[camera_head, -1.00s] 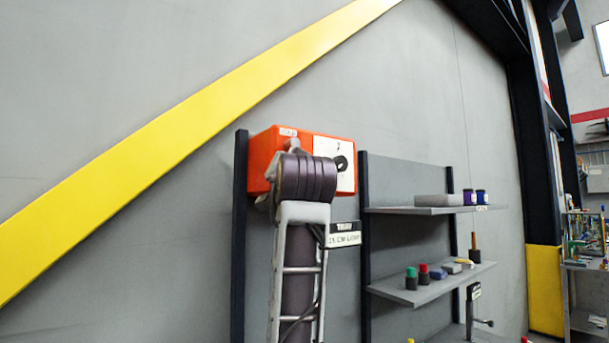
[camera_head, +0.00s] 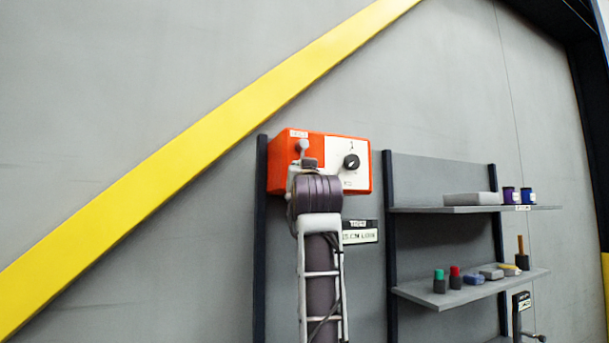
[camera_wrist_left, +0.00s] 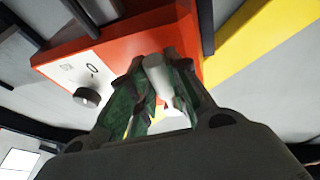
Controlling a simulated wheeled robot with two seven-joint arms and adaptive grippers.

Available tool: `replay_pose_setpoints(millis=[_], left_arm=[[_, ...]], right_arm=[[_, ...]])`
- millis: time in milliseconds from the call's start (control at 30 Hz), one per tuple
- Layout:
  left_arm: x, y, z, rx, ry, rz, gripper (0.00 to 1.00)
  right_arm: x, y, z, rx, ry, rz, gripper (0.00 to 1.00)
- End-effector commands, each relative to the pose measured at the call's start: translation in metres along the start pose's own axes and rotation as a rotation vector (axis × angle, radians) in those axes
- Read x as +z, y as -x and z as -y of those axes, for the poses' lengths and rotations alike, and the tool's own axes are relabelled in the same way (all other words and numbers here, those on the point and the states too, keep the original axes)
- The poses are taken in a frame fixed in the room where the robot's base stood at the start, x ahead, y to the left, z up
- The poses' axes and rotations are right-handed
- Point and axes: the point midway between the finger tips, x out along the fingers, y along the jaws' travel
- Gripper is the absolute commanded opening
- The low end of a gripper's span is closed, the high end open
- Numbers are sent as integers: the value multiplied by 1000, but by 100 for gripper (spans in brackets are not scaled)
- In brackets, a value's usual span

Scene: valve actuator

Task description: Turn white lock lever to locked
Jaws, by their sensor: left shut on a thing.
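An orange box (camera_head: 284,176) on the wall panel has a white front plate (camera_head: 340,178) with a black round knob (camera_head: 351,161). The pale lock lever (camera_head: 303,146) shows at the box's left part, above my left wrist. In the wrist view the white lever (camera_wrist_left: 158,78) stands between the green-padded fingers of my left gripper (camera_wrist_left: 160,95), which is shut on it. The black knob (camera_wrist_left: 87,97) is to the left there, clear of the fingers. In the head view my left arm hides the lever's lower part and most of the gripper. My right gripper is not in view.
Right of the box are two grey shelves; the upper shelf (camera_head: 450,209) holds a grey block and purple and blue containers. The lower shelf (camera_head: 440,299) holds several small items. Dark posts (camera_head: 261,240) flank the box. A label plate (camera_head: 360,236) hangs below it.

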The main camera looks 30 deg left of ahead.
Motion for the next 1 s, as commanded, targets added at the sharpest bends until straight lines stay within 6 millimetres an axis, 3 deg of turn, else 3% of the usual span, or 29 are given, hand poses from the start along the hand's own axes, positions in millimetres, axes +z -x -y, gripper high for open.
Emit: replay_pose_setpoints(millis=[367,400,567,1000], left_arm=[[3,0,-2,1,3,4,0],[3,0,-2,1,3,4,21],[2,0,-1,0,3,3,40],[0,2,0,-1,4,0,40]], right_arm=[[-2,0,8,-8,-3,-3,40],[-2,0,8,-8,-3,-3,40],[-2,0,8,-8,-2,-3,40],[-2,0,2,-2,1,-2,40]])
